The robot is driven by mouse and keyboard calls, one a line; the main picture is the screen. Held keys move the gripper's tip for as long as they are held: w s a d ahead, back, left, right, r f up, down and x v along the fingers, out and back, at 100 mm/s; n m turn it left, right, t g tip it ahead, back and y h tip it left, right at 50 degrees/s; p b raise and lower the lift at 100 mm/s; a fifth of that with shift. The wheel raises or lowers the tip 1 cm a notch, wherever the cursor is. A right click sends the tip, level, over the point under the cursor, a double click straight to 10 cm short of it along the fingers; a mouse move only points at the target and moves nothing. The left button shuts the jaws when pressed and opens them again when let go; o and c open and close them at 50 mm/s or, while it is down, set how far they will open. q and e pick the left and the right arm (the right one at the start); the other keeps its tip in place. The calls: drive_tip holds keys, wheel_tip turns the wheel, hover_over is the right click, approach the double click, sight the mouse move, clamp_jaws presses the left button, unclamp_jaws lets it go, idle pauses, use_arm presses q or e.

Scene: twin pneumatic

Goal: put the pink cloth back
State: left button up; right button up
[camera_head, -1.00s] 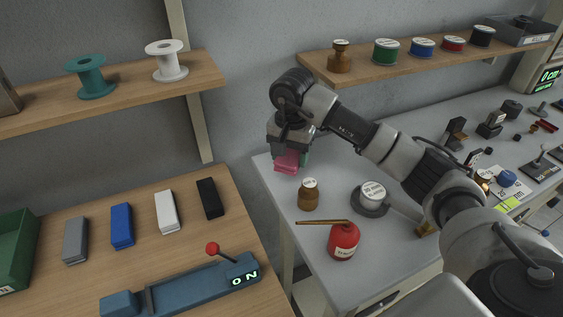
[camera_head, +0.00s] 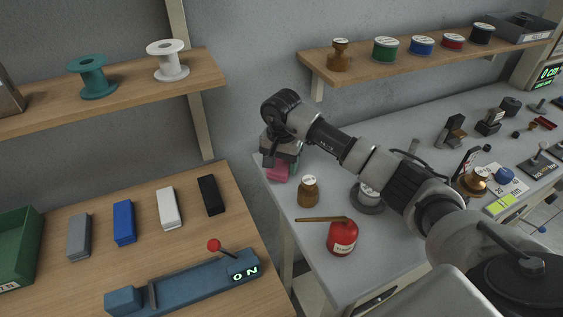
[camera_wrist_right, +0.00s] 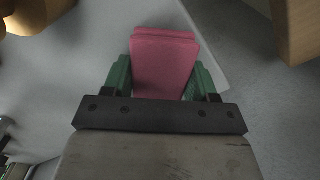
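The pink cloth (camera_head: 278,172) is a folded, block-like pad at the back left corner of the grey table (camera_head: 283,200). My right gripper (camera_head: 281,165) points down over it. In the right wrist view the cloth (camera_wrist_right: 165,62) fills the space between the two green fingers of the gripper (camera_wrist_right: 163,82), which appear closed on its sides. I cannot tell whether its underside touches the tabletop. My left gripper is not in view.
A brown bottle (camera_head: 308,190) and a red can with a long spout (camera_head: 342,238) stand near the cloth. A grey round holder (camera_head: 369,199) lies under my forearm. The wooden table (camera_head: 60,280) is across a gap to the left. A shelf (camera_head: 345,76) hangs above.

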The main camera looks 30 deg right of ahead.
sight(282, 162)
drive_tip(key=o, duration=0.5)
drive_tip(key=shift+c, duration=0.2)
drive_tip(key=shift+r+p, duration=0.25)
drive_tip(key=shift+p, duration=0.1)
wheel_tip(282, 162, up, 12)
drive_tip(key=p, duration=0.6)
drive_tip(key=shift+f, duration=0.1)
